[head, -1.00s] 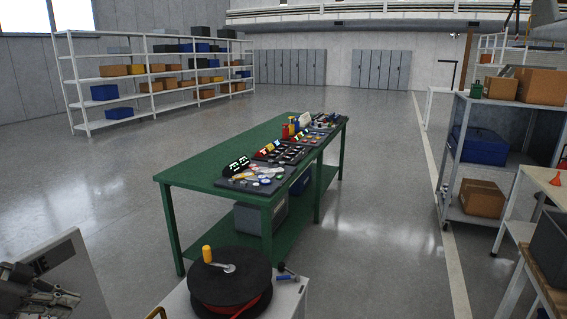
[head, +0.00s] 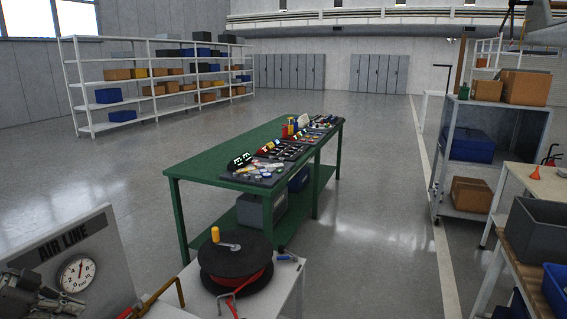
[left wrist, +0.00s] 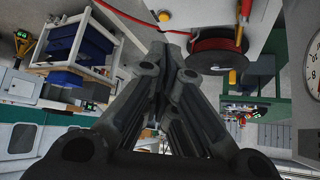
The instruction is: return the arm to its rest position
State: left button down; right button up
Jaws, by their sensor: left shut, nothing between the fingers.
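My left gripper (left wrist: 180,70) fills the middle of the left wrist view. Its dark grey fingers come together at the tips, and nothing is held between them. In that view, which looks upside down, the hose reel (left wrist: 216,43) is beyond the fingertips to the right, with a visible gap in the picture. Grey jointed metal at the lower left corner of the head view, in front of the air line panel, is cut off by the frame. My right gripper shows in neither view.
The air line panel (head: 105,255) with its round gauge (head: 76,273) stands at lower left. Beside it, the hose reel (head: 235,268) sits on a white stand. A green table (head: 215,162) with tools is beyond. A grey bin (head: 540,235) is at right. Open floor lies at left.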

pick_arm(q)
jog(key=s+d+f+n+g+y, duration=0.1)
jog(key=s+d+f, duration=0.3)
jog(key=d+f, duration=0.25)
jog(key=s+d+f+g+y, duration=0.1)
jog(key=s+d+f, duration=0.35)
jog(key=f, duration=0.35)
jog(key=s+d+f+n+g+y, duration=0.1)
jog(key=s+d+f+y, duration=0.1)
jog(key=s+d+f, duration=0.35)
jog(key=s+d+n+t+y, duration=0.2)
jog(key=s+d+n+y, duration=0.1)
jog(key=s+d+n, duration=0.65)
notch_tip(320, 180, down, 26)
jog(key=s+a+m+g+b, duration=0.1)
jog(key=s+m+b, duration=0.1)
jog(key=m, duration=0.1)
jog(key=s+a+f+g+b, duration=0.1)
jog(key=s+a+f+b, duration=0.2)
jog(key=s+f, duration=1.4)
notch_tip(320, 180, down, 4)
jog(key=shift+s+r+g, duration=0.15)
jog(key=shift+s+g, duration=0.25)
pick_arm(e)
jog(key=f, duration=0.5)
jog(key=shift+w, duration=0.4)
